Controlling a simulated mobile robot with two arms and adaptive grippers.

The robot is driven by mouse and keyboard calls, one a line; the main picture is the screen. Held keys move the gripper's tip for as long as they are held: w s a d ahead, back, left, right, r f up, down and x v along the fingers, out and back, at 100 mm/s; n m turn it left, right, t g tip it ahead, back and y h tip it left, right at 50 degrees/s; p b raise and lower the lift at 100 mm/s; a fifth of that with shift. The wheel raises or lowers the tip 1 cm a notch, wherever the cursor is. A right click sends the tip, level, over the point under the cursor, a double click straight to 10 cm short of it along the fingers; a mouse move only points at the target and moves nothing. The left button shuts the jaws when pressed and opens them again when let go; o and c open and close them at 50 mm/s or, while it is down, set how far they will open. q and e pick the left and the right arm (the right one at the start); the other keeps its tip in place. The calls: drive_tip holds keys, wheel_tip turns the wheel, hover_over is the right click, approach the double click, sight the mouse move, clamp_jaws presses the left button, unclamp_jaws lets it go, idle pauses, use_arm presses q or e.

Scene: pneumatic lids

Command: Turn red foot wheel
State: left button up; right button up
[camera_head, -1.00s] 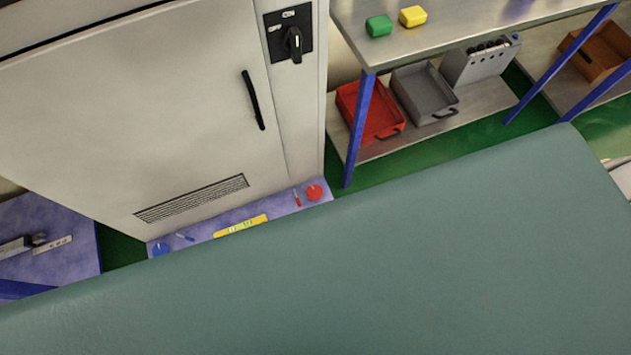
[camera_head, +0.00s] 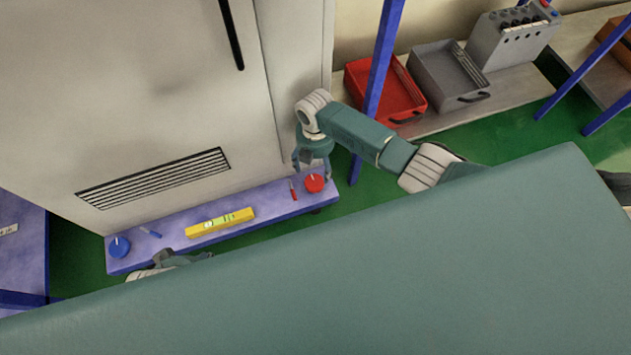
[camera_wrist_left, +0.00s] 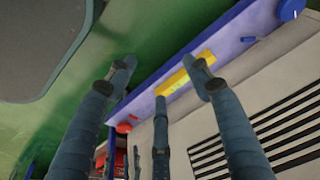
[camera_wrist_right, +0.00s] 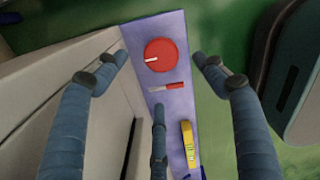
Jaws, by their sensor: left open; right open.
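The red foot wheel (camera_head: 314,183) is a round red knob with a white mark at the right end of the blue base ledge (camera_head: 270,203) below the cabinet. My right gripper (camera_head: 310,170) is open right by the wheel in the head view. In the right wrist view the wheel (camera_wrist_right: 161,55) lies between the spread fingers of the right gripper (camera_wrist_right: 155,65), apparently not touched. My left gripper (camera_head: 165,262) is partly hidden behind my body, near the ledge's left end. In the left wrist view its fingers (camera_wrist_left: 165,75) are spread and empty, and the red wheel (camera_wrist_left: 124,128) shows small beyond them.
A small red-handled tool (camera_head: 293,191) lies beside the red wheel. A yellow spirit level (camera_head: 220,222) lies mid-ledge, and a blue wheel (camera_head: 119,247) is at the left end. A red bin (camera_head: 378,92) and grey bin (camera_head: 445,78) stand on a low shelf at right.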

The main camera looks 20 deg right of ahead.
use_arm(q)
drive_tip(key=w+b+v, duration=0.1)
drive_tip(key=b+v, duration=0.1)
drive_tip(key=v, duration=0.5)
use_arm(e)
hover_over(316, 181)
wheel_tip(316, 181, down, 5)
drive_tip(key=shift+r, duration=0.15)
wheel_tip(316, 181, down, 3)
drive_tip(key=shift+a+f+b, duration=0.1)
drive_tip(key=shift+b, duration=0.85)
drive_tip(key=shift+f+b, duration=0.4)
drive_tip(key=shift+f, duration=0.35)
use_arm(q)
drive_tip(key=shift+w+d+r+t+h, duration=0.1)
drive_tip(key=shift+w+d+t, duration=0.15)
drive_tip(key=shift+w+t, duration=0.4)
drive_tip(key=shift+w+d+r+t+h, duration=0.1)
drive_tip(key=shift+w+d+t, duration=0.2)
drive_tip(key=shift+w, duration=0.7)
drive_tip(key=shift+w+d+r+t+h, duration=0.1)
drive_tip(key=shift+w+d+t, duration=0.05)
drive_tip(key=shift+w+t, duration=0.55)
use_arm(e)
drive_tip(key=shift+f, duration=0.2)
drive_tip(key=c, duration=1.1)
